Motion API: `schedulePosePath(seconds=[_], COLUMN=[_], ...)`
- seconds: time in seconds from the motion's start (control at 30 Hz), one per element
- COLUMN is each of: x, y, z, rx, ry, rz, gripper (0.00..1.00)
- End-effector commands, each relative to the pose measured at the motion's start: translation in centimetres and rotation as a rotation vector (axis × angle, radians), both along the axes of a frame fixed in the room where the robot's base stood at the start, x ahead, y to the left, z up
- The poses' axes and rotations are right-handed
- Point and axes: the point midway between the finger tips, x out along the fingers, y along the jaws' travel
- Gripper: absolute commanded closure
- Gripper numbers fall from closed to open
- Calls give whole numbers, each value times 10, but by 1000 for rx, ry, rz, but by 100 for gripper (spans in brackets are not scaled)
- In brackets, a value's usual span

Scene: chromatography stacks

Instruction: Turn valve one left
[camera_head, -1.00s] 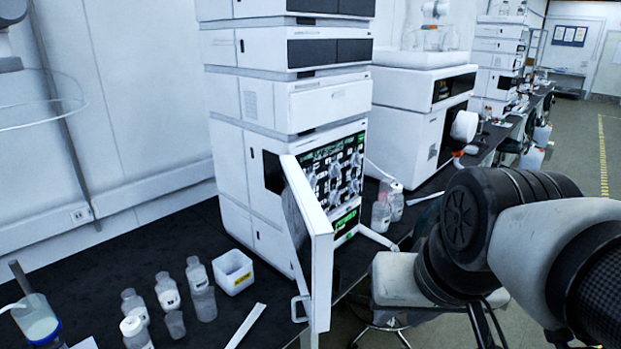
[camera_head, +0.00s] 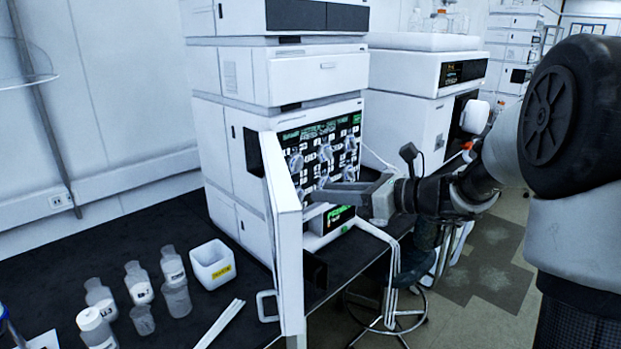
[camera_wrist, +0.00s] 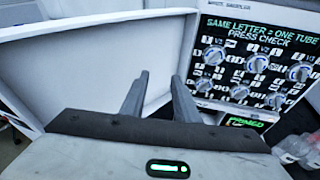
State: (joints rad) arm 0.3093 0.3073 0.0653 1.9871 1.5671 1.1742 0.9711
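The dark valve panel (camera_head: 318,155) sits in the front of the white stacked instrument, behind an open door. In the wrist view the panel (camera_wrist: 230,73) carries two rows of round grey-white knobs with blue marks. The upper-left knob (camera_wrist: 214,55) and lower-left knob (camera_wrist: 204,85) are nearest my fingers; the labels are too small to tell which is valve one. My gripper (camera_head: 318,193) is in front of the panel's lower part. In the wrist view my gripper (camera_wrist: 159,78) is open and empty, its fingers left of the knobs and apart from them.
The open white door (camera_head: 287,235) stands close left of my fingers. A green display (camera_wrist: 245,123) is below the knobs. Several bottles (camera_head: 138,283) and a white bin (camera_head: 212,264) stand on the black bench. A stool (camera_head: 390,320) is below.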

Motion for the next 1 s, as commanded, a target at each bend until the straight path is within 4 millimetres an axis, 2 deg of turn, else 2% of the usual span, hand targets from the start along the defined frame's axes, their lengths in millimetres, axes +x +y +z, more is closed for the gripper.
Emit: schedulePosePath(seconds=[0.03,0.13,0.23,0.33,0.57,1.0], x=[26,61,80,88,110,177], y=[-17,-44,-61,-66,-42,25], z=[-18,-28,-33,-35,-34,-34], rx=[120,307,417,458,459,456], ry=[63,141,181,195,197,194], rz=[-80,-195,-259,-281,-280,-280], gripper=[72,72,72,72,72,72])
